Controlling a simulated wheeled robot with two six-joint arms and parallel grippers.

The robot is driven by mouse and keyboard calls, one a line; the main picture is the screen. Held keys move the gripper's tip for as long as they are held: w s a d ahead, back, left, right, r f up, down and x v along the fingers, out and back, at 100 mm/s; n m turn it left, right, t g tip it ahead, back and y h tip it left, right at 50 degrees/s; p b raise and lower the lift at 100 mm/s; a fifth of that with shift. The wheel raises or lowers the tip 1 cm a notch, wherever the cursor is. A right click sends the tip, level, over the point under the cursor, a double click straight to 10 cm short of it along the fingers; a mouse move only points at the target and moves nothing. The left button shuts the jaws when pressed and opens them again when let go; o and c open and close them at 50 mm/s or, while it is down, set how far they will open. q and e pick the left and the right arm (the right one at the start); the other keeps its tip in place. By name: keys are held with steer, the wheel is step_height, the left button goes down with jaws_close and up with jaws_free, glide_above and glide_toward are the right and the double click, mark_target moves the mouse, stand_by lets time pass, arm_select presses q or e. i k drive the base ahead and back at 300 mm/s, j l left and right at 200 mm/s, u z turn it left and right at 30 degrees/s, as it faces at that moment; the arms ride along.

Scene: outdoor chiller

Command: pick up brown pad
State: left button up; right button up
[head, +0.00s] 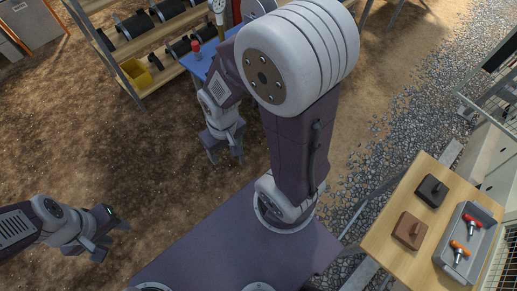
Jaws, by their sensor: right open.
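The brown pad (409,230) is a square brown block with a raised grip on top. It lies on the light wooden table (385,243) at the right of the head view. My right gripper (226,163) hangs near the upper middle, over the dirt, far to the left of the pad. It is open, with nothing seen between its fingers. My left gripper (113,243) is at the lower left, over bare ground, with its fingers apart and nothing seen between them. Neither gripper is near the pad.
A black pad (431,190) lies behind the brown pad. A grey tray (487,216) with a red-handled tool (473,225) and an orange-handled tool (460,251) stands at their right. A shelf with rollers (135,26) and a yellow bin (135,73) is at the upper left.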

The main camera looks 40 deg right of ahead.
mark_target(409, 230)
steer(key=k+z, duration=0.4)
steer(key=k, duration=0.15)
steer(key=k+l+z, duration=0.2)
steer(key=k+z, duration=0.2)
steer(key=k, duration=0.15)
steer(key=k+l+z, duration=0.2)
steer(key=l, duration=0.15)
steer(key=l+z, duration=0.2)
steer(key=l, duration=0.15)
